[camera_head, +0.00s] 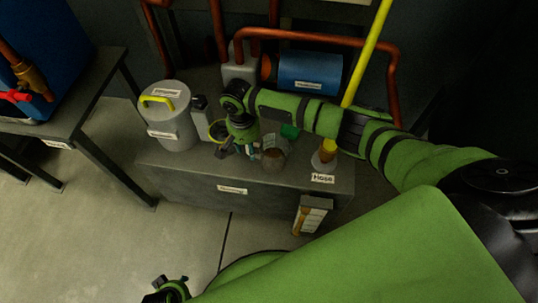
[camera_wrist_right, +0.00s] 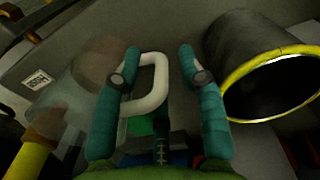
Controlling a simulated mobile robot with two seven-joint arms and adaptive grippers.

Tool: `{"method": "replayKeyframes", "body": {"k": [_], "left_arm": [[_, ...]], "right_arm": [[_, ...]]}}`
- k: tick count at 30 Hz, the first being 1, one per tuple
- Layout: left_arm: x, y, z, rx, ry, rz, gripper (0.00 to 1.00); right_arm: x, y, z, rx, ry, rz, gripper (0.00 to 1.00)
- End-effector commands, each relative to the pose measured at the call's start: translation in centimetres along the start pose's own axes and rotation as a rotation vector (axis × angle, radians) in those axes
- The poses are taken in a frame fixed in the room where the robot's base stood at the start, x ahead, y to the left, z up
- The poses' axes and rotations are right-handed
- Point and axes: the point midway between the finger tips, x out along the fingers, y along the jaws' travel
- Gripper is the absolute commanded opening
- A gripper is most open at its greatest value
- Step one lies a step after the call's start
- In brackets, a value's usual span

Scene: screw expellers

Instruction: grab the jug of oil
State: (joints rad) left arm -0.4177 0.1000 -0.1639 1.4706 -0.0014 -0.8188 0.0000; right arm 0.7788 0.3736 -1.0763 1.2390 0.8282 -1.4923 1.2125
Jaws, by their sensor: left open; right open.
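A see-through jug with brownish contents (camera_head: 273,155) stands on the grey bench, left of the hose label. In the right wrist view its clear body (camera_wrist_right: 85,92) is at the left, and its white loop handle (camera_wrist_right: 152,85) reaches between the teal fingers. My right gripper (camera_head: 240,152) is just left of the jug, pointing down. In the wrist view its fingers (camera_wrist_right: 158,65) are open, spread on either side of the handle, with the left finger overlapping the handle's near side. Whether they touch is unclear. My left gripper (camera_head: 160,290) is open at the bottom edge, low and away from the bench.
A yellow-rimmed container (camera_wrist_right: 265,65) stands close right of my right fingers in the wrist view. A big grey pot (camera_head: 172,120) with a yellow handle is on the bench's left. A yellow-topped hose fitting (camera_head: 328,152) is right of the jug. Copper pipes (camera_head: 320,38) run behind.

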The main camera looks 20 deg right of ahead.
Motion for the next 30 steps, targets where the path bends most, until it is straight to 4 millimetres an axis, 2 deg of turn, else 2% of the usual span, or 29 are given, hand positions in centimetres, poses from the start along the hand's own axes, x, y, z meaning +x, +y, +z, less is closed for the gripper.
{"method": "replayKeyframes", "body": {"k": [3, 4, 5, 6, 7, 12, 13, 15, 25, 28, 30], "left_arm": [[0.0, 0.0, 0.0, 0.000, 0.000, 0.000, 0.48], [0.0, 0.0, 0.0, 0.000, 0.000, 0.000, 0.48], [0.0, 0.0, 0.0, 0.000, 0.000, 0.000, 0.48], [0.0, 0.0, 0.0, 0.000, 0.000, 0.000, 0.48], [0.0, 0.0, 0.0, 0.000, 0.000, 0.000, 0.48], [0.0, 0.0, 0.0, 0.000, 0.000, 0.000, 0.48], [0.0, 0.0, 0.0, 0.000, 0.000, 0.000, 0.48], [0.0, 0.0, 0.0, 0.000, 0.000, 0.000, 0.48], [-0.1, 0.0, 0.0, 0.000, 0.001, 0.000, 0.48], [-0.3, 0.0, -0.2, 0.000, 0.011, 0.000, 0.48], [0.2, -0.1, -0.4, 0.004, 0.022, -0.001, 0.48]], "right_arm": [[-0.1, 0.0, 0.0, 0.000, 0.000, 0.000, 0.41], [-0.1, 0.0, 0.0, 0.000, 0.000, 0.000, 0.33], [-0.1, 0.0, 0.0, 0.000, 0.000, 0.000, 0.21], [-0.1, 0.0, 0.0, 0.000, 0.000, 0.000, 0.05], [-0.1, 0.0, 0.0, 0.000, 0.000, 0.000, 0.00], [-0.1, 0.0, 0.0, 0.000, 0.000, 0.000, 0.00], [-0.1, 0.0, 0.0, 0.000, 0.000, 0.000, 0.18], [-0.1, 0.0, 0.0, 0.000, 0.000, 0.000, 0.41], [-0.2, 0.0, 0.0, 0.000, 0.000, 0.000, 0.41], [-0.8, 0.0, 0.0, 0.000, 0.001, -0.001, 0.41], [-1.7, 0.0, 0.0, 0.000, 0.001, 0.000, 0.41]]}}
